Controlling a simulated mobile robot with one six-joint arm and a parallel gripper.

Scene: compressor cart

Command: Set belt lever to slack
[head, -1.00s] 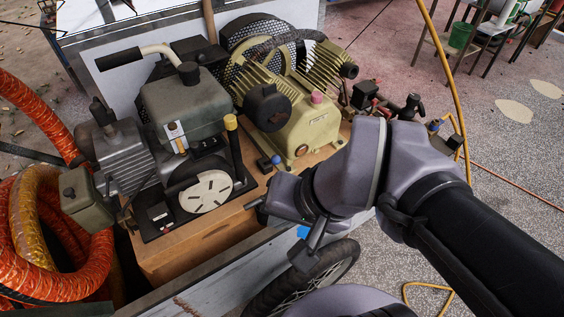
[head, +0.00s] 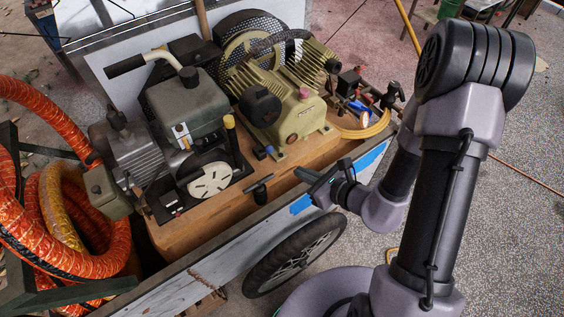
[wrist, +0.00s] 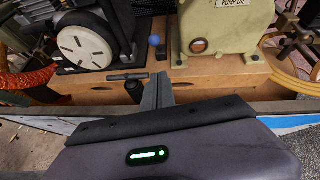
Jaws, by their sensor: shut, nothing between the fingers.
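No readable label marks the belt lever, so I cannot tell for sure which control it is. A black T-shaped handle (head: 258,184) stands out at the front of the wooden base; it also shows in the wrist view (wrist: 128,77), just left of my fingers. A black upright lever with a yellow tip (head: 230,122) stands beside the engine's white slotted disc (head: 210,180). A small blue knob (head: 270,150) sits between engine and pump, also in the wrist view (wrist: 154,41). My gripper (head: 303,175) is shut and empty, right of the T-handle and apart from it.
The green engine (head: 187,100) and cream pump (head: 290,115) stand on the wooden base (head: 205,228). The cart's side rail (head: 240,245) and wheel (head: 295,255) lie in front. Orange hoses (head: 75,255) are at left. Tools and a yellow hose coil lie at right.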

